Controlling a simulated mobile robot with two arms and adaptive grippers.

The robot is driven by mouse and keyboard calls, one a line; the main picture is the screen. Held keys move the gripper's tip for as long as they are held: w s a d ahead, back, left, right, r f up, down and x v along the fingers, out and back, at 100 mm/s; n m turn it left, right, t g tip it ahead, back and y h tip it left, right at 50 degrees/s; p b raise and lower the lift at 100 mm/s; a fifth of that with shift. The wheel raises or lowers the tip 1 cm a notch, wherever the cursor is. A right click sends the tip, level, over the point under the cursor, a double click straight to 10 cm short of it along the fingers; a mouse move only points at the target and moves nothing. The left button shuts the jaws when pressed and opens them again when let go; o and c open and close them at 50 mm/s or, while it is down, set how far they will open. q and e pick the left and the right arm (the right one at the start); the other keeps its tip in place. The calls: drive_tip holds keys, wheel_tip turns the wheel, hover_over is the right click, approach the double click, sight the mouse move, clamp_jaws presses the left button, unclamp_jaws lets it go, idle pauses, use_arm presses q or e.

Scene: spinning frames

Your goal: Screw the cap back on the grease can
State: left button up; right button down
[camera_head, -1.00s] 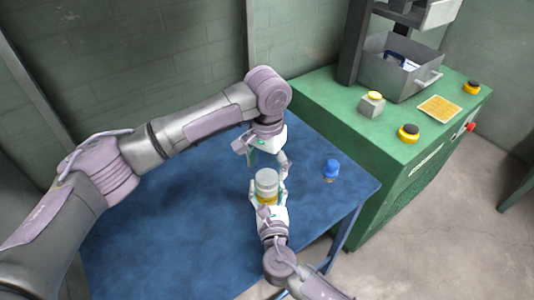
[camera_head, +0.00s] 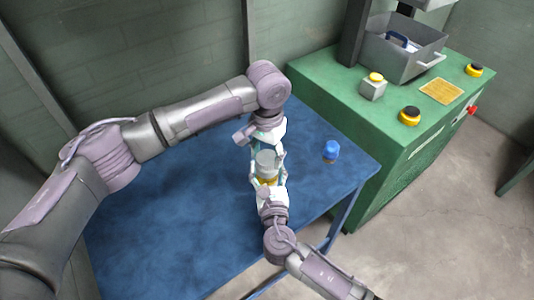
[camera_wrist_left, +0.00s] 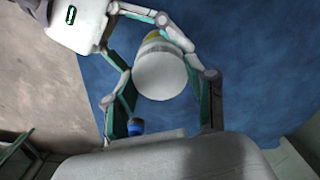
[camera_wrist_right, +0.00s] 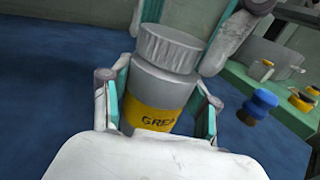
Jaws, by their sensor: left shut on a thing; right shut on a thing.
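The grease can (camera_wrist_right: 158,104) is a grey can with a yellow label, upright at the table's near right part. It also shows in the head view (camera_head: 267,181). A grey ribbed cap (camera_wrist_right: 168,50) sits on its top; I cannot tell how tight it is. The cap's round top faces the left wrist view (camera_wrist_left: 160,76). My right gripper (camera_head: 268,183) is shut on the can's body from the near side. My left gripper (camera_head: 267,153) has come down from above and is shut on the cap, one finger on each side.
A small blue-topped object (camera_head: 331,150) stands on the blue table (camera_head: 190,215) to the right of the can. A green machine (camera_head: 350,130) with buttons and a grey bin (camera_head: 395,58) stands beyond the table's right edge. The table's left part is clear.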

use_arm(q)
drive_tip(key=o, duration=1.4)
wheel_tip(320, 180, up, 12)
use_arm(e)
drive_tip(key=shift+c, duration=1.1)
unclamp_jaws()
drive_tip(key=shift+s, duration=0.15)
drive_tip(key=s, duration=0.4)
drive_tip(key=s+d, duration=0.1)
drive_tip(key=s, duration=0.6)
drive_tip(key=shift+s+d, duration=0.25)
drive_tip(key=shift+s, duration=0.1)
